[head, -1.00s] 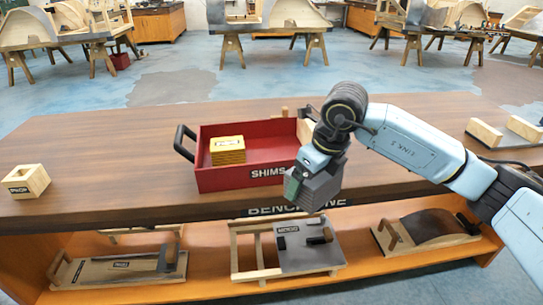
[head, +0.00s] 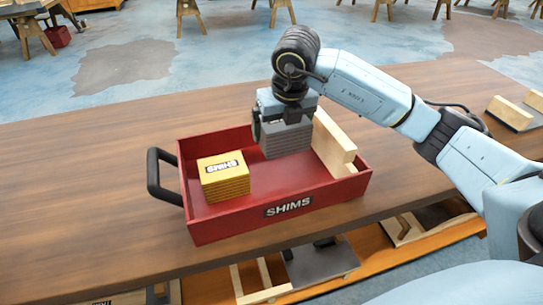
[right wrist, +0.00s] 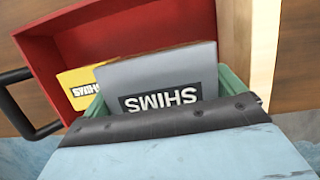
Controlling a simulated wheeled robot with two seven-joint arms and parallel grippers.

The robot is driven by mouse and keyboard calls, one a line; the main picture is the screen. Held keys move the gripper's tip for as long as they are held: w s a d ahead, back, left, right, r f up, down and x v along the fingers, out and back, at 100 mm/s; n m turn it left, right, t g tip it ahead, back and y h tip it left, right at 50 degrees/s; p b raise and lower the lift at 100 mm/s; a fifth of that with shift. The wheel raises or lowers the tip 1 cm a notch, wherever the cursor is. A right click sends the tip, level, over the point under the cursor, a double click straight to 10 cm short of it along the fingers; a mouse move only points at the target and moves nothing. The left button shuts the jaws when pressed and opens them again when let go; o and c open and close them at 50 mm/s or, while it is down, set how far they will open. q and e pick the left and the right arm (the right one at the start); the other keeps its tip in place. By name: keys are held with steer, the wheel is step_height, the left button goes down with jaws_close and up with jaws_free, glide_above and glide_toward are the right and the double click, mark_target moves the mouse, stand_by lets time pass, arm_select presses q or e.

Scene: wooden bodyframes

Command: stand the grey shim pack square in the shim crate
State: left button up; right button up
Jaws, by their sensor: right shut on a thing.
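The red shim crate (head: 240,222), labelled SHIMS, stands on the bench. A yellow shim pack (head: 224,178) sits in its left part. My right gripper (head: 284,118) is shut on the grey shim pack (head: 288,142) and holds it over the crate's back right part, near a pale wood piece. In the right wrist view the grey pack (right wrist: 160,72) is between the green finger pads, its SHIMS label upside down, beside the yellow pack (right wrist: 80,88). I cannot tell whether the grey pack touches the crate floor. My left gripper is not in view.
The pale wood piece (head: 335,145) stands along the crate's right end. The crate's black handle (head: 163,178) sticks out at the left. Wooden blocks (head: 515,110) lie at the bench's far right. The bench left of the crate is clear.

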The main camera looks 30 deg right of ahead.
steer(key=f, duration=0.3)
steer(key=f+b, duration=0.1)
steer(key=shift+s+f, duration=0.35)
steer(key=shift+f, duration=0.05)
step_height(320, 180, down, 4)
steer(key=shift+r+b, duration=0.1)
steer(key=shift+b, duration=0.2)
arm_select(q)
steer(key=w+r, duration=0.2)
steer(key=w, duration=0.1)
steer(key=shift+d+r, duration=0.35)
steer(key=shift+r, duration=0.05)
arm_select(e)
steer(key=shift+w+f, duration=0.1)
steer(key=shift+f, duration=0.15)
steer(key=o, duration=0.9)
steer(key=shift+f, duration=0.1)
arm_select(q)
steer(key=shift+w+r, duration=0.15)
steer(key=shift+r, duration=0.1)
